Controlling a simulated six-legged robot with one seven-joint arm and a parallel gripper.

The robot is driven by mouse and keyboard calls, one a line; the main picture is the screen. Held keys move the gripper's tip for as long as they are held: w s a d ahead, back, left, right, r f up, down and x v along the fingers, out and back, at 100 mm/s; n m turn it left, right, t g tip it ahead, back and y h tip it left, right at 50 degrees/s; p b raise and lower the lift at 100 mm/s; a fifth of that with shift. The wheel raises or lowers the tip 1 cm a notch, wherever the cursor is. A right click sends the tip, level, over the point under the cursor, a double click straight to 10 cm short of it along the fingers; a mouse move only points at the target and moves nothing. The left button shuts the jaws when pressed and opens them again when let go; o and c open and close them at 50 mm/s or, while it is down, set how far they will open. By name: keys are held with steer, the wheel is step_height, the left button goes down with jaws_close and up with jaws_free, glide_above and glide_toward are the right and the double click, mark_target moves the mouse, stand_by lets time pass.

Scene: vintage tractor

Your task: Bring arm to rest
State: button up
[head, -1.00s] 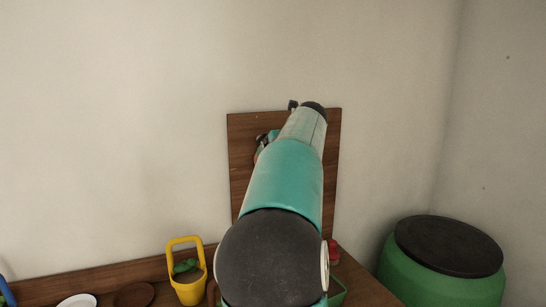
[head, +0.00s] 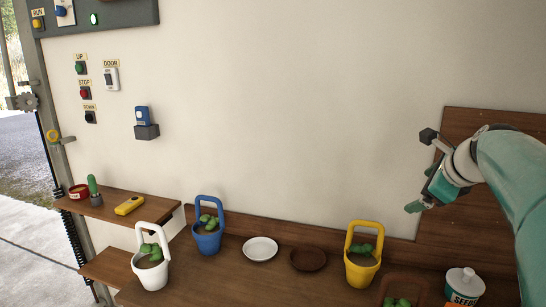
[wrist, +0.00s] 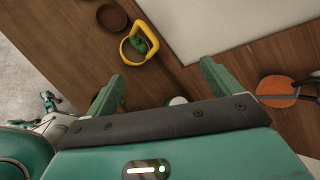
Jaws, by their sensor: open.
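My teal arm enters from the right edge of the head view. My gripper (head: 420,190) is in front of the wall beside the wooden back board (head: 465,215), above the right part of the wooden bench. In the wrist view its two green fingers are spread apart, and the gap between them (wrist: 160,86) is empty. The yellow handled pot (wrist: 148,50) with a green plant lies beyond the fingers in that view. It also stands on the bench in the head view (head: 362,275), below and left of my gripper.
The bench also holds a blue pot (head: 207,240), a white pot (head: 150,272), a white saucer (head: 260,249), a brown saucer (head: 308,259) and a white seed container (head: 464,285). An orange round item (wrist: 276,91) lies right in the wrist view.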

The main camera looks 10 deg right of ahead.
steer(key=s+a+f+n+g+y, duration=0.1)
steer(key=a+f+n, duration=0.1)
steer(key=a+n, duration=0.4)
steer(key=s+a+f+n+y, duration=0.1)
steer(key=s+a+f+n, duration=0.15)
steer(key=a, duration=0.55)
steer(key=s+a+f+n+g, duration=0.1)
steer(key=s+a+f+n, duration=0.5)
steer(key=a+n, duration=0.2)
steer(key=s+a+f+n+g, duration=0.1)
steer(key=s+a+f+n, duration=0.5)
steer(key=a+n, duration=0.3)
steer(key=n, duration=0.2)
steer(key=shift+f+n+g+h, duration=0.2)
steer(key=shift+n+g+h, duration=0.1)
steer(key=shift+n+h, duration=0.1)
steer(key=shift+s+d, duration=0.1)
